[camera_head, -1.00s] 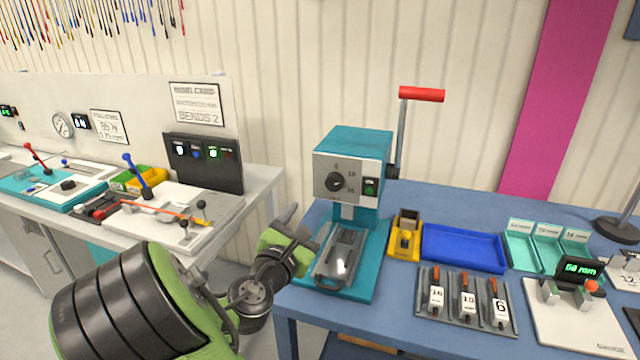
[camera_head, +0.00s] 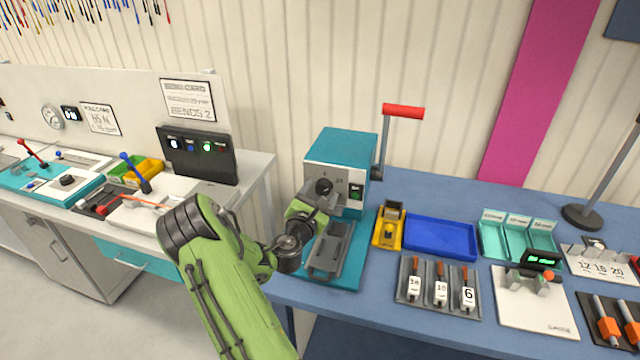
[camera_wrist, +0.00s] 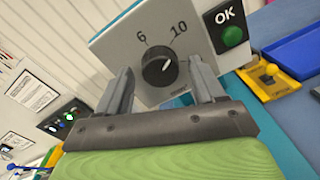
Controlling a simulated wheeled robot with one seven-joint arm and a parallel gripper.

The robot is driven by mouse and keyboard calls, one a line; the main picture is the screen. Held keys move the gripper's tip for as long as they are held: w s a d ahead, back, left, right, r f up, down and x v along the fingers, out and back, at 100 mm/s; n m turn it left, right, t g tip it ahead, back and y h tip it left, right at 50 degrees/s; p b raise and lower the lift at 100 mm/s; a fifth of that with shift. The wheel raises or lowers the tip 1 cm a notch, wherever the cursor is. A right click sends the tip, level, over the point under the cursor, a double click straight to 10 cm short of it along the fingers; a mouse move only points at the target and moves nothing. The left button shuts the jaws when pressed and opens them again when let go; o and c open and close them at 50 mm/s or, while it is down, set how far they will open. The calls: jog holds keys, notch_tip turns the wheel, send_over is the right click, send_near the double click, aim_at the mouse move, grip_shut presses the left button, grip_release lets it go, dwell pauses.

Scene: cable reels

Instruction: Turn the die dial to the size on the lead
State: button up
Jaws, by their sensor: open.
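The die dial (camera_wrist: 159,71) is a round black knob on the pale front plate of the teal press (camera_head: 338,160). In the wrist view, 6 and 10 are printed above it, and its white mark points up and right, on the side of the 10. My gripper (camera_wrist: 162,65) is open. Its two fingers stand on either side of the dial in that view, and I see no clear contact. In the head view my gripper (camera_head: 322,203) is close in front of the press face. I cannot make out a lead with a readable size.
A green OK button (camera_wrist: 232,37) is right of the dial. The press has a red-handled crank (camera_head: 403,112). A yellow holder (camera_head: 388,227), a blue tray (camera_head: 440,238) and a rack with tags (camera_head: 438,285) stand to the right on the blue bench.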

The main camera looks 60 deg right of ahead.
jog(key=shift+d, duration=0.2)
jog(key=c, duration=1.1)
jog(key=shift+o, duration=0.2)
jog(key=shift+m+b, duration=0.3)
jog(key=m+b, duration=0.3)
jog(key=m, duration=0.2)
jog(key=shift+m, duration=0.3)
jog(key=m+b, duration=0.3)
jog(key=m, duration=0.2)
jog(key=shift+b, duration=0.4)
jog(key=shift+m, duration=0.4)
jog(key=o, duration=1.1)
jog(key=shift+r, duration=0.1)
jog(key=shift+c, duration=0.2)
